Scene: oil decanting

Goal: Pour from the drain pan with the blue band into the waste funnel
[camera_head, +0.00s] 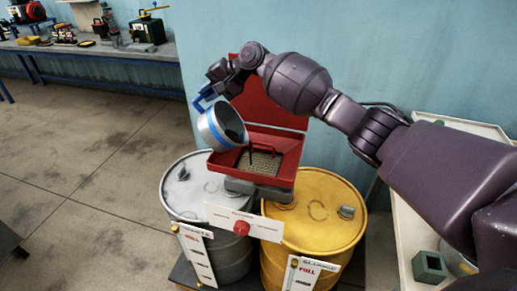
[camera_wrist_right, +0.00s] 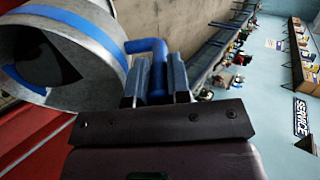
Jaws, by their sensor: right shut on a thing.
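The drain pan with the blue band (camera_head: 219,128) is a grey metal vessel with a blue handle. In the head view it is held tilted, its dark mouth facing right over the left part of the red waste funnel (camera_head: 283,140). My right gripper (camera_wrist_right: 154,85) is shut on the blue handle, and the pan (camera_wrist_right: 98,35) fills the upper left of the right wrist view. Dark content shows inside the pan. The funnel has a grate and a raised red lid. My left gripper is not in view.
The funnel stands on a grey drum (camera_head: 190,192) and a yellow drum (camera_head: 330,208), with level gauges in front. A pale shelf (camera_head: 413,240) with a green block (camera_head: 429,266) is at right. A workbench (camera_head: 110,52) stands at back left. The left floor is open.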

